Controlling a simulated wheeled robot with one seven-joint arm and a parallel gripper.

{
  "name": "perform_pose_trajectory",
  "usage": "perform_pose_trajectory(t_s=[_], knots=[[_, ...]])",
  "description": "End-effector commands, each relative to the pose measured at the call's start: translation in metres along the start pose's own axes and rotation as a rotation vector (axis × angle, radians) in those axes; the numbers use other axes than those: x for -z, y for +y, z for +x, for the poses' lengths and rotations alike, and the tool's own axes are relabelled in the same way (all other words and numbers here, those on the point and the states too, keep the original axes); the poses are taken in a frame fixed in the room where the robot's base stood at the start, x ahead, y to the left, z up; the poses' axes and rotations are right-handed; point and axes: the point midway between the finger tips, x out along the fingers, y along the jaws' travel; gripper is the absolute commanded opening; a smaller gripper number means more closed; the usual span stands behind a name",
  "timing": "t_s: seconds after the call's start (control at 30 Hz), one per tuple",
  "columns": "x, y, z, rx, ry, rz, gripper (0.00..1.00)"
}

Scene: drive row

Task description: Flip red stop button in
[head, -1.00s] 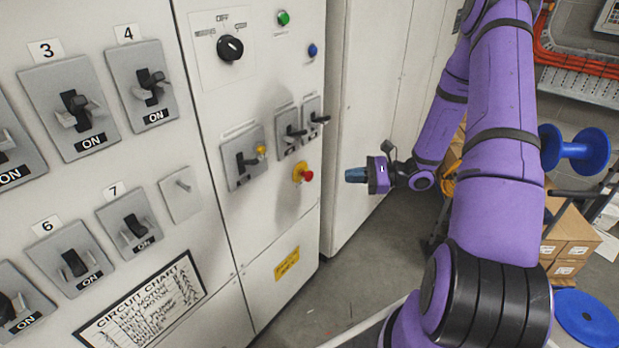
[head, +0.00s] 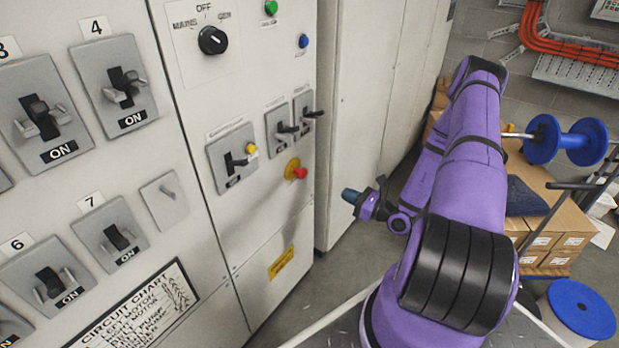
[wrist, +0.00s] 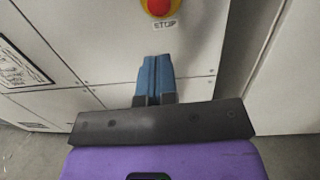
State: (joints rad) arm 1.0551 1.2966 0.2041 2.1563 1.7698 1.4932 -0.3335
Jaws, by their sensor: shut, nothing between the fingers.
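The red stop button (head: 300,173) sits on a round yellow base on the front of the light cabinet, below a row of black levers. In the wrist view the red button (wrist: 158,6) is at the top edge, partly cut off, above a "STOP" label. My gripper (head: 349,194) is to the right of the button and slightly lower, apart from it. In the wrist view my gripper's blue fingers (wrist: 155,78) are together, with nothing between them, and point toward the cabinet below the label.
A yellow label (head: 281,262) is below. Boxes (head: 555,220) and blue reels (head: 581,309) stand at the right. Open floor lies between the cabinet and my arm.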

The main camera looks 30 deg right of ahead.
Motion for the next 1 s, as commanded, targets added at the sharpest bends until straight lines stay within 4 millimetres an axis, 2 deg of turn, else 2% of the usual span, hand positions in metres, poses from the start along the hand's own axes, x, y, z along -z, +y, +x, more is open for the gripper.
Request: perform_pose_trajectory(t_s=[0.23,0.37,1.0], knots=[[0.000,0.000,0.001,-0.002,0.000,-0.001,0.00],[-0.001,0.000,0.009,-0.003,-0.001,-0.002,0.00],[0.000,0.001,0.118,-0.004,0.000,-0.002,0.00]])
